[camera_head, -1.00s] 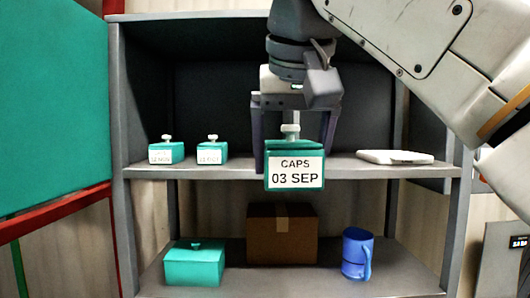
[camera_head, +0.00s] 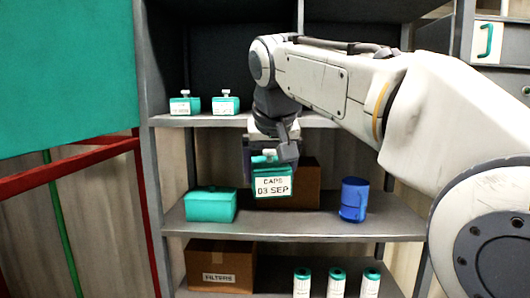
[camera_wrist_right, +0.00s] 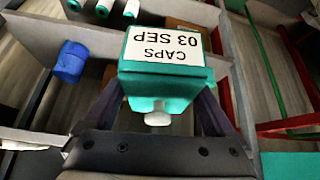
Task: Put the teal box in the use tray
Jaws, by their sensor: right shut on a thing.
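A teal box with a white label reading CAPS 03 SEP (camera_head: 272,184) hangs in my right gripper (camera_head: 268,155), in front of the middle shelf. In the right wrist view the same box (camera_wrist_right: 166,62) fills the middle, with its pale knob between the two fingers of my right gripper (camera_wrist_right: 158,118). Two smaller teal boxes with labels, one at left (camera_head: 184,105) and one beside it (camera_head: 226,104), stand on the upper shelf. Another teal box (camera_head: 211,205), with no label visible, sits on the middle shelf at left. No tray marked for use can be made out. My left gripper is not in view.
A carton marked FILTERS (camera_head: 219,264) and several white, teal-capped cylinders (camera_head: 336,284) are below. A red frame (camera_head: 70,172) stands at left.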

